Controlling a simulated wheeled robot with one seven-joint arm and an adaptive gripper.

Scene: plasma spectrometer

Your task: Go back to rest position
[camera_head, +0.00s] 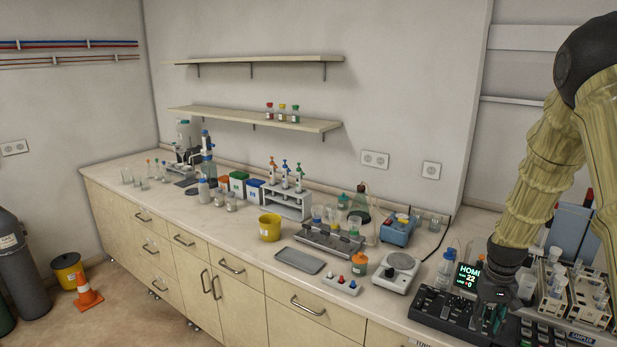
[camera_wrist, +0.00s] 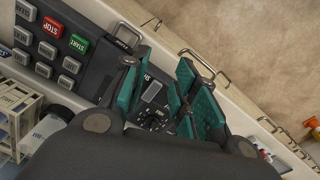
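My arm comes down from the upper right in the head view. My gripper (camera_head: 489,314) hangs low over the dark control panel (camera_head: 437,306) at the right end of the counter. In the wrist view my gripper (camera_wrist: 160,88) has its teal-padded fingers apart, with nothing held between them. The panel's knob and small switch show between and beyond the fingers; I cannot tell whether they touch it. A small screen (camera_head: 467,277) beside my gripper reads HOME and 22. Red STOP (camera_wrist: 52,27) and green START (camera_wrist: 79,44) buttons lie left of the fingers.
The sampler racks with vials (camera_head: 553,292) stand close right of my gripper. A hotplate (camera_head: 397,270), an orange-brown bottle (camera_head: 360,264) and a grey tray (camera_head: 300,260) lie left along the counter. Open floor (camera_wrist: 235,40) lies beyond the counter's front edge.

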